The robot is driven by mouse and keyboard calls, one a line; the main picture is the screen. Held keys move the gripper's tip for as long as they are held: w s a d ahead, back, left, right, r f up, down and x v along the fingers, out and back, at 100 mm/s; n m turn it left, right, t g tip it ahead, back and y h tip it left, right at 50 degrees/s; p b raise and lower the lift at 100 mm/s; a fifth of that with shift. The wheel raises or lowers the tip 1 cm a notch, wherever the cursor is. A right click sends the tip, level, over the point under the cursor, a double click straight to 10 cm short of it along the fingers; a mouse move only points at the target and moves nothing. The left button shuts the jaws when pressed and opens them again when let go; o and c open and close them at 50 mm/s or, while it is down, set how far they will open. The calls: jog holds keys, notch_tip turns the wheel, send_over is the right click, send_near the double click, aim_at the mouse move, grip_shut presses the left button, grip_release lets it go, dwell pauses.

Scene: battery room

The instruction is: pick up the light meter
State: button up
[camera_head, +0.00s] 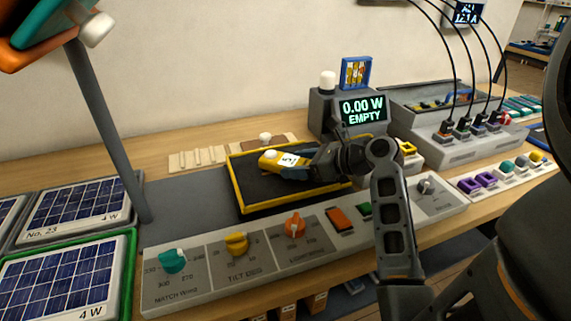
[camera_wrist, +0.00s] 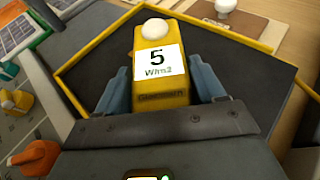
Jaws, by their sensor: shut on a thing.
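The light meter (camera_head: 270,159) is a yellow block with a white dome at one end and a white display. In the wrist view the meter (camera_wrist: 160,90) shows "5 W/m2" on its display, with the dome pointing away from me. My gripper (camera_head: 297,170) reaches in from the right over the yellow-rimmed black tray (camera_head: 243,190). In the wrist view the blue fingers of my gripper (camera_wrist: 163,88) are on both sides of the meter's body, shut on it. I cannot tell whether the meter touches the tray floor.
A control panel (camera_head: 200,278) with teal, yellow and orange knobs runs along the front. A grey unit with a display (camera_head: 362,109) reading "0.00 W EMPTY" stands behind the tray. Solar panels (camera_head: 75,215) and a slanted grey post (camera_head: 105,130) are at left.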

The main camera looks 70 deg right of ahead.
jog(key=shift+r, duration=0.1)
jog(key=c, duration=0.7)
